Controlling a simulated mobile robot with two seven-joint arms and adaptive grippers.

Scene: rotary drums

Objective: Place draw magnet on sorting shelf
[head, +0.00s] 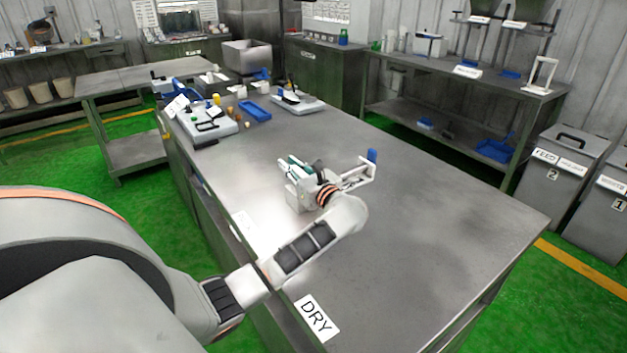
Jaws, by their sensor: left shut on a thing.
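My left gripper (366,171) reaches in from the left and is over the metal table, its fingers pointing to the right. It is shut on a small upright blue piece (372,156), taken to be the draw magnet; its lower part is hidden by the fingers. My right gripper is not in view. A bench with a lower shelf (430,136) stands at the back right; I cannot tell whether it is the sorting shelf.
The metal table (430,230) is bare at its right and front, apart from a DRY label (316,318). Its far end holds scales (208,126), a blue tray (256,111) and small pots. Grey bins (565,170) stand at the right. Green floor lies between.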

